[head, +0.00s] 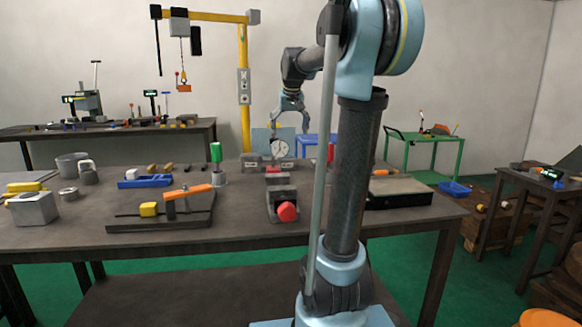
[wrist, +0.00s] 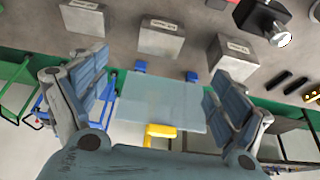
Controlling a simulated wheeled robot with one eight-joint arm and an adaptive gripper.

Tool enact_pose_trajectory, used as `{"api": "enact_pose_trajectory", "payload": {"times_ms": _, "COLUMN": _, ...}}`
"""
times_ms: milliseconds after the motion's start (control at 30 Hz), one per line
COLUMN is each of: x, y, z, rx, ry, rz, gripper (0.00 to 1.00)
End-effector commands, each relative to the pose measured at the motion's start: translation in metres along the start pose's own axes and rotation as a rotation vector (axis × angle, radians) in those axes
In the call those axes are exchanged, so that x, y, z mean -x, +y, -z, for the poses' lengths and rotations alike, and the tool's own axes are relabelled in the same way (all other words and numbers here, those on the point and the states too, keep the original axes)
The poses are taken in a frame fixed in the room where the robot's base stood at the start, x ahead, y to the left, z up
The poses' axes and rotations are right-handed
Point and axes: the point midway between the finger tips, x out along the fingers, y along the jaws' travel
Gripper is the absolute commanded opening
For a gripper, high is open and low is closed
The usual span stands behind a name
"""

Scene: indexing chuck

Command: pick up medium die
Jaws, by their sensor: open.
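Three grey metal blocks with small labels stand on the table in the wrist view: a left one (wrist: 82,17), a middle one (wrist: 161,38) and a right one (wrist: 232,54). They look like the dies, but I cannot read the labels, so I cannot tell which is the medium die. In the head view a grey block (head: 250,164) shows at the table's far edge, small and partly hidden. My gripper (head: 291,130) hangs above the far edge, apart from the blocks. In the wrist view my gripper (wrist: 155,95) is open, with nothing between its fingers.
A clear bluish panel (wrist: 160,100) stands at the table's far edge, below the fingers. An orange-handled fixture (head: 165,210) lies left. A yellow hoist post (head: 244,80) rises behind.

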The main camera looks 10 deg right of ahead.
Motion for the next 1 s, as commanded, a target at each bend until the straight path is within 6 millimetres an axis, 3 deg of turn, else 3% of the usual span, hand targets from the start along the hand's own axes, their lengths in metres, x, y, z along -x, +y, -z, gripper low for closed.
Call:
{"api": "enact_pose_trajectory", "payload": {"times_ms": 500, "x": -0.088, "y": -0.003, "z": 0.001, "rx": 0.004, "ry": 0.001, "rz": 0.0, "gripper": 0.9}}
{"api": "enact_pose_trajectory", "payload": {"times_ms": 800, "x": -0.108, "y": -0.003, "z": 0.002, "rx": 0.004, "ry": 0.001, "rz": 0.0, "gripper": 0.9}}
{"api": "enact_pose_trajectory", "payload": {"times_ms": 1000, "x": -0.134, "y": -0.002, "z": 0.006, "rx": 0.004, "ry": 0.001, "rz": 0.0, "gripper": 0.9}}
